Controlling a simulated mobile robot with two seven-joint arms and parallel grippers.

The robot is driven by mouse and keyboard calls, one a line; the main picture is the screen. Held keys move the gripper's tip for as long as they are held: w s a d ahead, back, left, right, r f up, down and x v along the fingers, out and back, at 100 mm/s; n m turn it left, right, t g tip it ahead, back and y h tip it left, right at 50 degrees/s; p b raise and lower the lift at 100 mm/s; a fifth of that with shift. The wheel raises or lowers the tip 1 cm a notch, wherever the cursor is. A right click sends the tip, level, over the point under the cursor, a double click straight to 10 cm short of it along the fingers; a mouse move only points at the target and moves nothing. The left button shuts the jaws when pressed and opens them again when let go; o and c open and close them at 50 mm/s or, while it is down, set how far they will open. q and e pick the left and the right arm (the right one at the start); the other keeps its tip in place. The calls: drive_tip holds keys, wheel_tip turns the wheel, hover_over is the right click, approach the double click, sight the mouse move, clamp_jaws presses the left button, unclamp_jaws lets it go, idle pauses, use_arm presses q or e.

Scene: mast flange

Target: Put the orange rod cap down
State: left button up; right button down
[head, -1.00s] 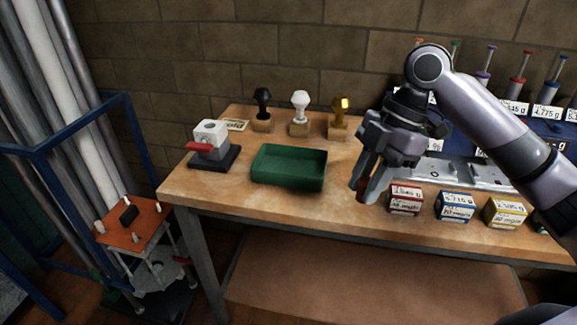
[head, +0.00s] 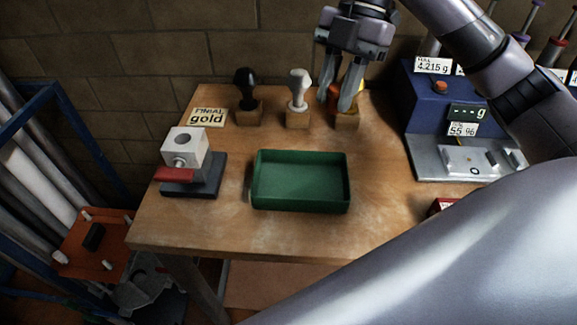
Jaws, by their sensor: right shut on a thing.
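My right gripper (head: 337,98) is at the back of the bench, pointing down in front of the gold finial stamp (head: 346,118), whose wooden base and a sliver of gold show behind it. It is shut on a small dark-orange piece, which I take for the orange rod cap (head: 322,93). The cap is mostly hidden by the fingers. I cannot tell whether it touches anything beneath. My left gripper is out of view.
An empty green tray (head: 300,190) stands mid-bench. A white block on a dark base (head: 186,160) is at left. Black (head: 247,100) and white (head: 298,100) stamps stand behind, beside a "gold" card (head: 207,117). A blue scale unit (head: 422,105) with an orange knob is at right.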

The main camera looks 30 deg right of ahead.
drive_tip(key=shift+w+f, duration=0.2)
wheel_tip(320, 180, down, 14)
drive_tip(key=shift+s+f+b, duration=0.1)
drive_tip(key=shift+s+b, duration=0.05)
drive_tip(key=shift+b, duration=1.1)
drive_tip(key=shift+f, duration=2.65)
drive_tip(key=shift+f, duration=0.1)
drive_tip(key=c, duration=0.9)
unclamp_jaws()
drive_tip(key=v, duration=1.2)
